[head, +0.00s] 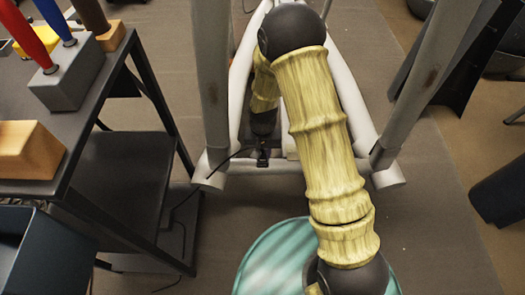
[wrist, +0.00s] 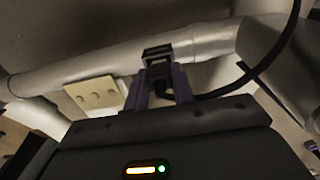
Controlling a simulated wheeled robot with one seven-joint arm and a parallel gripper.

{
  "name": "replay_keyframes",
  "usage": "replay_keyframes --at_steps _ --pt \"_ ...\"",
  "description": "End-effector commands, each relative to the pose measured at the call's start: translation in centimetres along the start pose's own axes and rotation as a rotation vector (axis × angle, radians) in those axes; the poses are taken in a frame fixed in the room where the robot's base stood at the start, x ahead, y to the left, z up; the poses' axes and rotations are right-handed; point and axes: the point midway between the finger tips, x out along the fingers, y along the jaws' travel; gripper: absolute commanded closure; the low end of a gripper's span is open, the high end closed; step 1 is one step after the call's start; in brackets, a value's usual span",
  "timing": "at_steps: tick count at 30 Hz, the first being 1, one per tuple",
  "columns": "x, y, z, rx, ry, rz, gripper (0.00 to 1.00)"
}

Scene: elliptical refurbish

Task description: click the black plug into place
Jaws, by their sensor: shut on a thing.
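In the wrist view the black plug (wrist: 158,54) sits between the tips of my gripper (wrist: 162,78), whose two purplish fingers are shut on it. The plug is in front of a pale metal tube (wrist: 110,72) of the elliptical frame; I cannot tell whether they touch. A black cable (wrist: 268,62) curves up to the right. In the head view the plug (head: 262,157) is small and dark near the frame's cross tube (head: 240,168), with a thin cable running left. My arm largely hides my gripper there. No socket can be made out clearly.
A cream plate with several small knobs (wrist: 95,92) lies left of the plug in the wrist view. Grey uprights (head: 212,75) flank my arm. A dark cart (head: 115,70) with tools stands left. A teal round object (head: 270,262) is below, and a dark bin (head: 500,190) is right.

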Motion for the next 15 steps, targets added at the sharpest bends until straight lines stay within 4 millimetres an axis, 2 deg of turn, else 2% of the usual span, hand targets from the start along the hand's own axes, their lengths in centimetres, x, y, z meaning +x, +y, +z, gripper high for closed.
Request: replay_keyframes --at_steps 15 --pt "0.54 0.00 0.00 0.000 0.000 0.000 0.98"
